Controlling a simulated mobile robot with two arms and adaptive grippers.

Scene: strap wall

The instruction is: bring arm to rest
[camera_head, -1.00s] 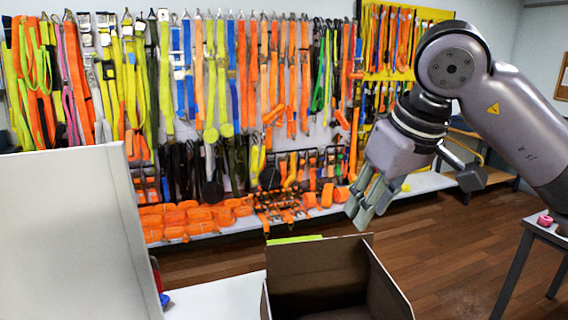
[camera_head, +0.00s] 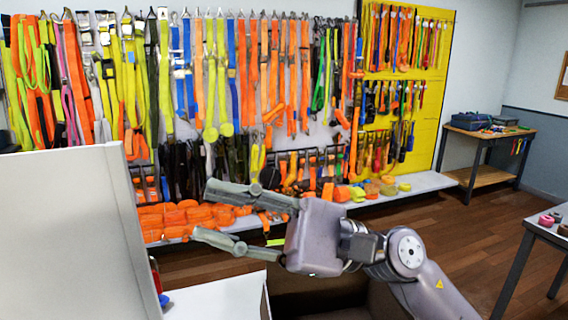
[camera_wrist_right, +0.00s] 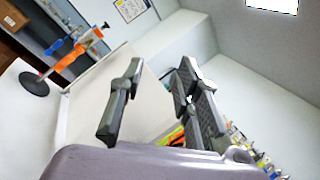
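My right gripper (camera_head: 205,212) is in the middle of the head view, in front of the strap wall. Its fingers point left and stand apart with nothing between them. Its arm comes up from the lower right and hides much of the open cardboard box (camera_head: 266,300) below. In the right wrist view the fingers of the right gripper (camera_wrist_right: 160,95) also stand wide apart and empty. My left gripper does not show in either view.
A white panel (camera_head: 75,230) stands at the left. A white tabletop (camera_head: 218,298) lies beside the box. The strap wall (camera_head: 300,80) hangs full of coloured straps. A table (camera_head: 547,228) stands at the right edge; a workbench (camera_head: 490,140) stands farther back. Wooden floor (camera_head: 460,240) is clear between.

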